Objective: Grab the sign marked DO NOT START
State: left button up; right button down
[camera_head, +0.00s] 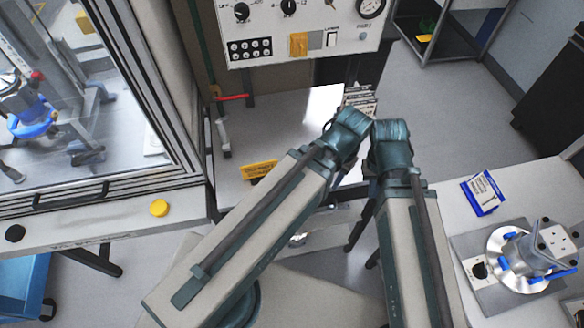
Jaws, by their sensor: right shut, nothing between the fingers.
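A yellow sign (259,170) with dark lettering stands on the pale surface left of centre; the lettering is too small to read. A blue and white sign (482,193) stands on the right-hand bench, its text also unreadable. I cannot tell which one says DO NOT START. My two arms reach up from the bottom and bend near the centre. My right gripper (371,188) is mostly hidden between the arms; it is shut and empty, away from both signs. My left gripper is hidden behind my left arm.
A white control panel (262,22) with knobs and a gauge is at the top. A glazed machine enclosure (120,95) with a yellow button (159,208) is at left. A fixture with a round metal part (512,262) sits on the right bench (455,215). Grey floor (450,110) is clear at upper right.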

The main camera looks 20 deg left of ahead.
aim_at(256, 173)
jog(key=k+j, duration=0.3)
jog(key=j, duration=0.2)
jog(key=k+j+z, duration=0.1)
jog(key=k+j, duration=0.2)
jog(key=j, duration=0.25)
jog(key=k+j, duration=0.35)
jog(key=j, duration=0.15)
